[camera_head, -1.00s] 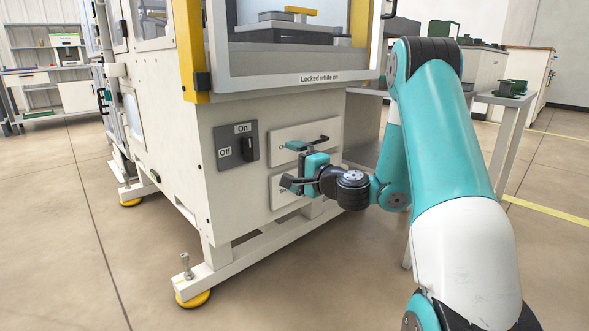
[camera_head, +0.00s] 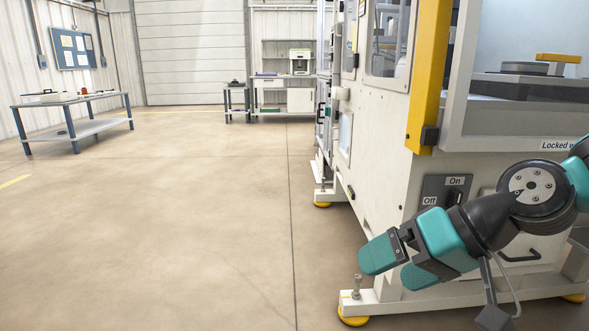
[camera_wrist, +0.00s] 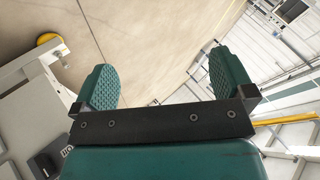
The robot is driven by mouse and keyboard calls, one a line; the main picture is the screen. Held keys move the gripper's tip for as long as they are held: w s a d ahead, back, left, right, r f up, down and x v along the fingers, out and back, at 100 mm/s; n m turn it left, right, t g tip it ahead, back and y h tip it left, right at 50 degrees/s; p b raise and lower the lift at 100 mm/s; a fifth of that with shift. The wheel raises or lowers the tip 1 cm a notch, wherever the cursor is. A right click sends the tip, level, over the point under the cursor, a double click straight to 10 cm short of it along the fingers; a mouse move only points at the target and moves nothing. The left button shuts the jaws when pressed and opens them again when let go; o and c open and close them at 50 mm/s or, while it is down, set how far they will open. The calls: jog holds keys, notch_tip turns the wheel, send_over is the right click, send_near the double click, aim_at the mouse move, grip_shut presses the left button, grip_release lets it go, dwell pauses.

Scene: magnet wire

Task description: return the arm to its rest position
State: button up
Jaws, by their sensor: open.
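My gripper (camera_head: 392,266) is in front of the machine's lower panel at the right of the head view, pointing down and to the left. In the wrist view its two green ridged fingers (camera_wrist: 160,80) stand wide apart with nothing between them, only bare floor beyond. My forearm and wrist reach in from the right edge of the head view. The arm partly covers the On/Off switch (camera_head: 453,197) and the drawer handle (camera_head: 520,256) on the machine.
The large cream machine (camera_head: 385,160) with a yellow post (camera_head: 428,75) fills the right side. Its yellow foot (camera_head: 353,317) is close below my gripper. Open floor (camera_head: 180,220) lies to the left. A grey table (camera_head: 75,102) and a shelf bench (camera_head: 285,92) stand far back.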

jog(key=s+d+r+n+g+h+p, duration=0.1)
jog(key=s+r+n+g+h+p, duration=0.3)
jog(key=s, duration=0.9)
notch_tip(320, 180, up, 38)
jog(key=p, duration=3.6)
jog(key=shift+w+t+p, duration=0.4)
jog(key=shift+d+f, duration=0.1)
jog(key=shift+f, duration=0.05)
